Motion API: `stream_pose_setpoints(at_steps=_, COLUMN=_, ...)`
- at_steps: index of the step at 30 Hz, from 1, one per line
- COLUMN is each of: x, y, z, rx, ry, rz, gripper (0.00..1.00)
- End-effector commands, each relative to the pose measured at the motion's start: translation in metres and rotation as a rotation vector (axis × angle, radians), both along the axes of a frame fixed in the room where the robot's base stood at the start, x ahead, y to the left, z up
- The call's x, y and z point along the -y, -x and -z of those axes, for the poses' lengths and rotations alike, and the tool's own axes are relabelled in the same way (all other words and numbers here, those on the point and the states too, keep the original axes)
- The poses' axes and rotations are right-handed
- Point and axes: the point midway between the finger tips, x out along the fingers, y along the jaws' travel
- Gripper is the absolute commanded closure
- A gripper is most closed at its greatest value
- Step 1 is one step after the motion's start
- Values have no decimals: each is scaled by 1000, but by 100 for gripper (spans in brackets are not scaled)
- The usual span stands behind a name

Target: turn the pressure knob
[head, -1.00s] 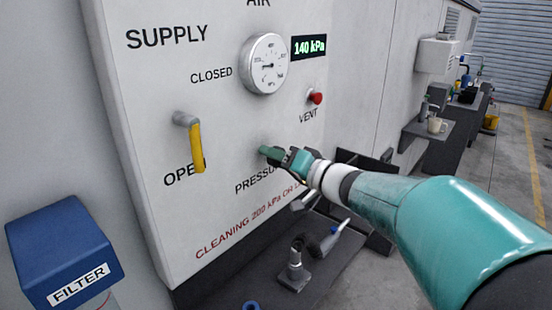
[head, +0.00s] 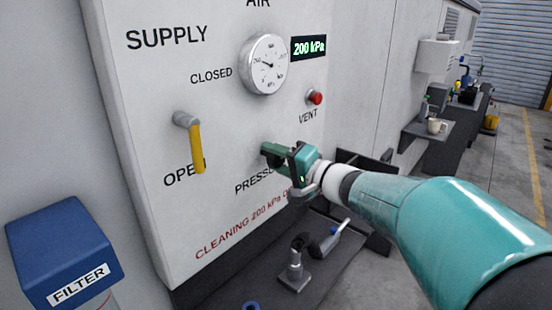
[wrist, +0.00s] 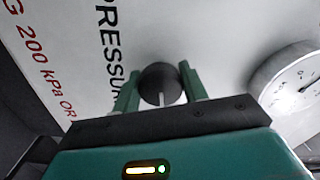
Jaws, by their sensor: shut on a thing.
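The pressure knob (wrist: 160,82) is a dark round knob with a pale line on it. It sits on the white panel beside the PRESSURE lettering, between the two green fingers of my gripper (wrist: 161,90) in the wrist view. My gripper (head: 270,153) is shut on the knob. The digital display (head: 309,47) reads 200 kPa. The round dial gauge (head: 264,64) is left of the display, and its edge also shows at the right of the wrist view (wrist: 288,80).
A yellow-handled supply lever (head: 196,148) points down at OPEN. A red vent button (head: 315,97) is above and right of my gripper. A blue filter box (head: 60,250) stands at lower left. A dark shelf below the panel holds a grey fitting (head: 294,270).

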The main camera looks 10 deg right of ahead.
Motion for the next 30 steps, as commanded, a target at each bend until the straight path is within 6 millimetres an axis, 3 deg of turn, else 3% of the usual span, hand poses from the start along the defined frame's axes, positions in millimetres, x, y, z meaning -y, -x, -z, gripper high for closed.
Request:
stream_pose_setpoints(at_steps=5, x=3, y=0, z=-2, rx=4, ry=0, rz=7, gripper=80)
stream_pose_setpoints(at_steps=6, x=3, y=0, z=-2, rx=4, ry=0, rz=7, gripper=49)
stream_pose_setpoints(at_steps=9, x=2, y=0, z=-2, rx=3, ry=0, rz=5, gripper=36)
stream_pose_setpoints(at_steps=20, x=5, y=4, z=-1, rx=2, ry=1, rz=4, gripper=36)
stream_pose_setpoints(at_steps=30, x=43, y=55, z=-1, rx=4, ry=0, rz=7, gripper=36)
